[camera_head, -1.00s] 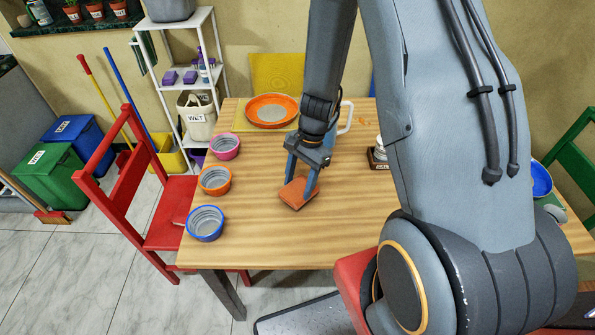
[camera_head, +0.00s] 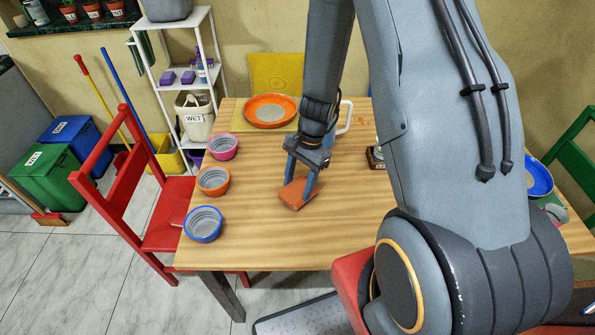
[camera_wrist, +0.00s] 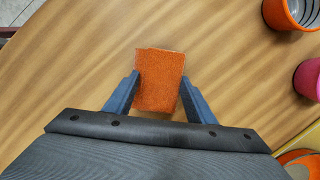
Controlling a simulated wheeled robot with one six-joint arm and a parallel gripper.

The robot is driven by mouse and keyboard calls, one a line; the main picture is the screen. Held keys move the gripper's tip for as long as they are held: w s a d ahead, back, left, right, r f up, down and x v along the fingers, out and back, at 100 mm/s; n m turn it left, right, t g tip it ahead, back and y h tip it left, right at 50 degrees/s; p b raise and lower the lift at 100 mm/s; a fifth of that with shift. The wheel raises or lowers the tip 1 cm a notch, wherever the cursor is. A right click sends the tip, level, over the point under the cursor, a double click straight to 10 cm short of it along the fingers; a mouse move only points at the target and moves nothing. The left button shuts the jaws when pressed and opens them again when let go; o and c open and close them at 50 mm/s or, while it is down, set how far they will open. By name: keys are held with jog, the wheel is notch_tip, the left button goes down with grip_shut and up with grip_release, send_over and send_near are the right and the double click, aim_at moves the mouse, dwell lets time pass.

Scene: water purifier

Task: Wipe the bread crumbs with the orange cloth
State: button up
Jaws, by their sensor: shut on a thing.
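The orange cloth (camera_head: 296,196) is a small flat rectangular block low over the middle of the wooden table (camera_head: 270,240). My gripper (camera_head: 302,182) is shut on it from above, with a blue finger on each side. In the wrist view the orange cloth (camera_wrist: 160,78) sits between the two fingertips of my gripper (camera_wrist: 160,92). I cannot tell whether it touches the table top. I cannot make out any bread crumbs on the visible wood; some of the table is hidden behind my arm.
Bowls with pink (camera_head: 222,148), orange (camera_head: 213,181) and blue (camera_head: 203,224) rims stand along the table's left side. An orange plate (camera_head: 270,111) lies at the back on a yellow mat. A white-handled mug (camera_head: 345,117) is behind my gripper. A red chair (camera_head: 130,190) stands left. The front table area is clear.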

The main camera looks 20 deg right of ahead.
jog(key=shift+s+a+r, duration=0.15)
jog(key=shift+s+r, duration=0.05)
jog(key=shift+s, duration=0.15)
notch_tip(320, 180, up, 2)
jog(key=shift+r+p, duration=0.25)
jog(key=shift+p, duration=0.75)
jog(key=shift+r+p, duration=0.6)
jog(key=shift+r, duration=0.15)
jog(key=shift+w+r+p, duration=0.1)
jog(key=shift+r+p, duration=1.45)
jog(key=shift+r, duration=0.3)
